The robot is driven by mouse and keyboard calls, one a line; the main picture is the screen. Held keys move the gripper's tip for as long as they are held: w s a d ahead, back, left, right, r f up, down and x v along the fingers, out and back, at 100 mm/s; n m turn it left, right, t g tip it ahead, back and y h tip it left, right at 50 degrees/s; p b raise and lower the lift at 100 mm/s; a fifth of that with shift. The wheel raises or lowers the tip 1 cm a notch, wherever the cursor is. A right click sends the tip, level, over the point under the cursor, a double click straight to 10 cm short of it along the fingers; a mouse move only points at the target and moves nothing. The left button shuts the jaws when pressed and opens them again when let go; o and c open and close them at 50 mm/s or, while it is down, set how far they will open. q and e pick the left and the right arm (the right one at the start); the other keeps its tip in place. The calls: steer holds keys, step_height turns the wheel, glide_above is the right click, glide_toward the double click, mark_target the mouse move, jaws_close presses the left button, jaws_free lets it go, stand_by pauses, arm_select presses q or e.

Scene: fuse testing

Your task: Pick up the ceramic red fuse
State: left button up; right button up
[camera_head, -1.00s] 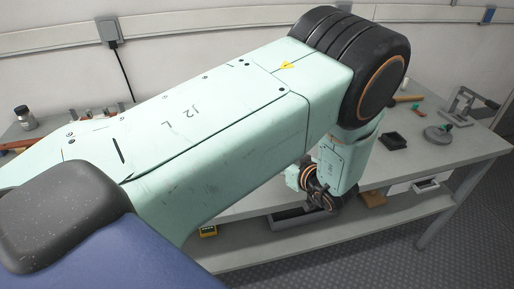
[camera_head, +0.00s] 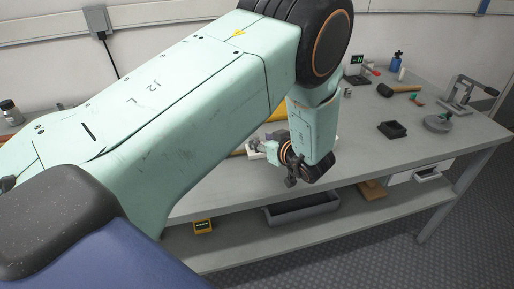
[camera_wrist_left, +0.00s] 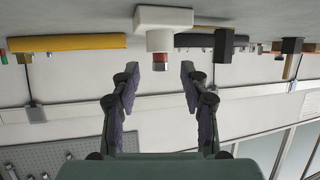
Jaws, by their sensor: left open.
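In the left wrist view, which shows the bench upside down, a white block (camera_wrist_left: 162,36) stands ahead of my left gripper (camera_wrist_left: 160,78). A small red piece with a metallic band (camera_wrist_left: 160,62), apparently the red fuse, shows on it. It lies in line with the gap between the two dark fingers, which are apart and empty. In the head view my left gripper (camera_head: 262,149) is low over the bench near its front edge. The fuse cannot be made out there. My right gripper is not in view.
A black tray (camera_head: 392,130), a round grey device (camera_head: 438,124) and a hammer-like tool (camera_head: 400,88) lie on the right of the bench. A yellow bar (camera_wrist_left: 68,42) lies beside the white block. A grey bin (camera_head: 302,208) sits on the lower shelf.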

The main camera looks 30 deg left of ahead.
arm_select(q)
steer(key=shift+x, duration=1.15)
steer(key=shift+s+d+r, duration=0.2)
steer(key=shift+s+d, duration=0.1)
steer(key=shift+d, duration=0.15)
steer(key=c, duration=0.3)
steer(key=shift+w+a+f, duration=0.2)
steer(key=shift+a+f, duration=0.05)
steer(key=shift+a, duration=0.05)
steer(key=c, duration=0.5)
steer(key=shift+c, duration=0.6)
steer(key=shift+s+d+r, duration=0.15)
steer(key=shift+d, duration=0.05)
jaws_close()
